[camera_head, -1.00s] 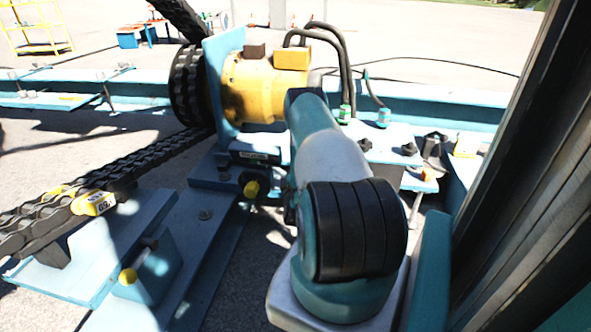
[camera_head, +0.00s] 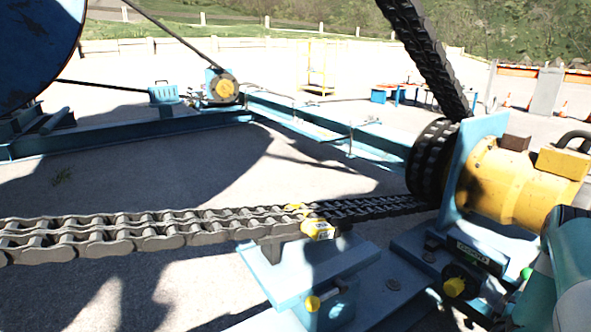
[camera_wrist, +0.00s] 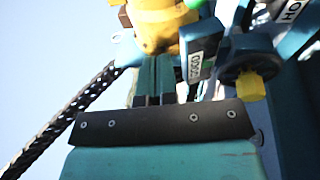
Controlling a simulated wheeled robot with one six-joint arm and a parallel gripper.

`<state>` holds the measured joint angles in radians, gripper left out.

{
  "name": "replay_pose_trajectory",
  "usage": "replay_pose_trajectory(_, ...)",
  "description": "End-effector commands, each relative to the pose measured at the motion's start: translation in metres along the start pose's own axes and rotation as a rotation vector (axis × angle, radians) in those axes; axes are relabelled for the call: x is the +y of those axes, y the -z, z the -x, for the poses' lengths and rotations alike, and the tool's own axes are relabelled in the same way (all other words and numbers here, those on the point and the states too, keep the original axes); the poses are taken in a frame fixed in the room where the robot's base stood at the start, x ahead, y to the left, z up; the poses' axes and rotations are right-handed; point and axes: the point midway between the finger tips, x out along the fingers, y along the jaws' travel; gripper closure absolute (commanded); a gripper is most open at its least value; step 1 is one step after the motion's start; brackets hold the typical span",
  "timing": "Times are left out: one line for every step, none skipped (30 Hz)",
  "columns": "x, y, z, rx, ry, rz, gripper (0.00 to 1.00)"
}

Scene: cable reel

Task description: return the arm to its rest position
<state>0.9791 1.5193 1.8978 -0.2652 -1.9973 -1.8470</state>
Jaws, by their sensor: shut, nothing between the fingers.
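My gripper (camera_wrist: 156,68) shows in the wrist view with its two teal fingers together, shut and empty. The fingers point up in the picture, toward a blurred yellow body. Beside them on the right are a labelled black part (camera_wrist: 200,62) and a yellow knob (camera_wrist: 251,86). I cannot tell how far the fingertips are from these parts. In the head view only a piece of my teal and silver arm (camera_head: 568,268) shows at the lower right edge. My gripper is out of that view.
A yellow motor (camera_head: 508,185) and black sprocket (camera_head: 430,160) stand close left of my arm. A heavy chain (camera_head: 150,232) runs left from the sprocket, and another length (camera_head: 425,55) rises from it. A yellow-tagged block (camera_head: 317,229) sits at the chain. Open ground lies beyond.

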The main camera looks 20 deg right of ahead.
Motion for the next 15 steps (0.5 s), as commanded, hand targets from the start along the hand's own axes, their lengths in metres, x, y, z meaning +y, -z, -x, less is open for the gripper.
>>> replay_pose_trajectory(0.006,0.01,-0.005,0.023,0.009,-0.024,1.0)
replay_pose_trajectory(0.01,0.019,-0.01,0.044,0.023,-0.048,1.0)
replay_pose_trajectory(0.018,0.034,-0.016,0.079,0.05,-0.09,1.0)
replay_pose_trajectory(0.024,0.049,-0.021,0.112,0.078,-0.129,1.0)
replay_pose_trajectory(0.033,0.066,-0.026,0.149,0.111,-0.174,1.0)
replay_pose_trajectory(0.045,0.092,-0.03,0.204,0.165,-0.238,1.0)
replay_pose_trajectory(0.056,0.114,-0.031,0.247,0.211,-0.289,1.0)
replay_pose_trajectory(0.067,0.135,-0.03,0.29,0.263,-0.339,1.0)
replay_pose_trajectory(0.082,0.164,-0.026,0.346,0.337,-0.404,1.0)
replay_pose_trajectory(0.094,0.185,-0.021,0.385,0.396,-0.449,1.0)
replay_pose_trajectory(0.105,0.205,-0.013,0.422,0.455,-0.491,1.0)
replay_pose_trajectory(0.121,0.231,-0.001,0.466,0.537,-0.537,1.0)
replay_pose_trajectory(0.134,0.248,0.011,0.497,0.6,-0.571,1.0)
replay_pose_trajectory(0.146,0.265,0.023,0.526,0.664,-0.601,1.0)
replay_pose_trajectory(0.163,0.285,0.043,0.562,0.752,-0.635,1.0)
